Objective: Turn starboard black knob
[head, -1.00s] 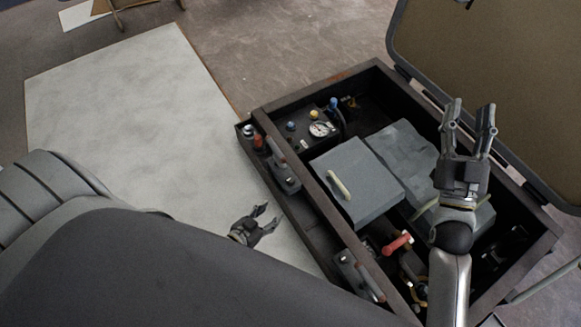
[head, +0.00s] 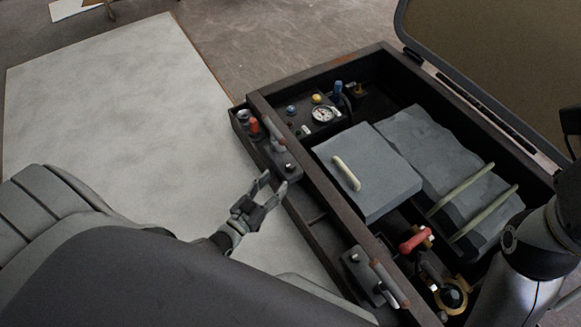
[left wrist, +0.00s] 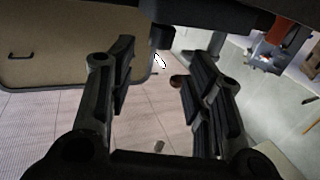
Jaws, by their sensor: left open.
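My left gripper (head: 266,190) is open and empty in the head view. It is beside the left wall of the dark open box (head: 310,185), below the upper lever block. In the left wrist view its two fingers (left wrist: 160,85) stand wide apart with nothing gripped. I cannot pick out a black knob for certain. The box's upper-left corner holds a small panel with a blue knob (head: 291,110), a yellow knob (head: 316,99) and a white gauge (head: 323,114). My right arm is at the right edge, its gripper mostly cut off.
The outer ledge carries a red knob (head: 254,127) and two grey lever blocks, the upper (head: 285,160) and lower (head: 365,275). A grey lid (head: 370,180) with a pale handle and a red handle (head: 415,238) are inside the box. A pale board (head: 110,110) lies left.

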